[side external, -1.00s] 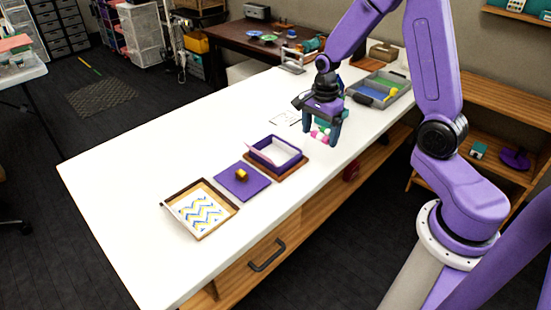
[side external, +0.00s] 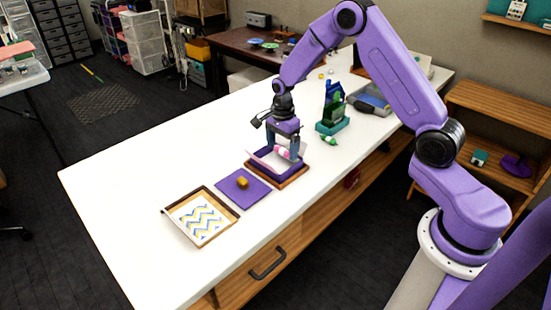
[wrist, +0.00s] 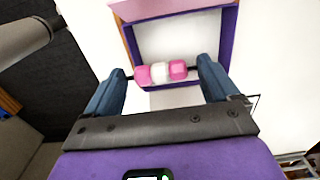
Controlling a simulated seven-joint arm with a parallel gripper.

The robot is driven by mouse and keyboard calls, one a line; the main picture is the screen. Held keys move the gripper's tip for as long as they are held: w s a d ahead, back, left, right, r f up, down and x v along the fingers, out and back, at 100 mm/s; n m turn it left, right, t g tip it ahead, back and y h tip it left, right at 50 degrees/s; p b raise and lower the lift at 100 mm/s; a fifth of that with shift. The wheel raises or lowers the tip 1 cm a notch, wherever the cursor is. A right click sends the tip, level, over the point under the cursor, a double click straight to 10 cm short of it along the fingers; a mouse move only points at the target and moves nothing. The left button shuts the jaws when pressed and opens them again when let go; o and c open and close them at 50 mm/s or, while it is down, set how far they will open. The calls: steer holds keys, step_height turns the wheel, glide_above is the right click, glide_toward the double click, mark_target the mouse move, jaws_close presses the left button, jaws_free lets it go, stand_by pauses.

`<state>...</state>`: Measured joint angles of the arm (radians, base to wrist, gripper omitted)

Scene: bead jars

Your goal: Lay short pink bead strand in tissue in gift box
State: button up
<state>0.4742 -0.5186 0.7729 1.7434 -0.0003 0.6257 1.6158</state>
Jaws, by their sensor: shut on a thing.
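My gripper (side external: 284,151) is shut on the short pink bead strand (wrist: 160,72), which has pink beads at both ends and white between. In the wrist view the strand spans between my two blue fingers, just over the near wall of the gift box. The open purple gift box (wrist: 226,45) has white tissue (wrist: 180,38) inside and pale pink tissue at its far edge. In the side view my fingers are over or within the box (side external: 262,170) and partly hide it. I cannot tell whether the strand touches the tissue.
The box stands on a brown board (side external: 291,181). A purple lid (side external: 228,193) with a gold item (side external: 242,183) lies to its left. A tray (side external: 206,240) with a zigzag sheet is further left. A green-and-teal stand (side external: 333,127) rises to the right, with a grey tray behind it.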

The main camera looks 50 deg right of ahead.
mark_target(276, 150)
steer(key=w+f, duration=0.2)
steer(key=f, duration=0.1)
steer(key=shift+w+d+f, duration=0.15)
steer(key=shift+w+f, duration=0.05)
steer(key=shift+w, duration=0.15)
steer(key=shift+w+f, duration=0.15)
steer(key=shift+f, duration=1.5)
steer(key=shift+f, duration=0.1)
steer(key=o, duration=0.8)
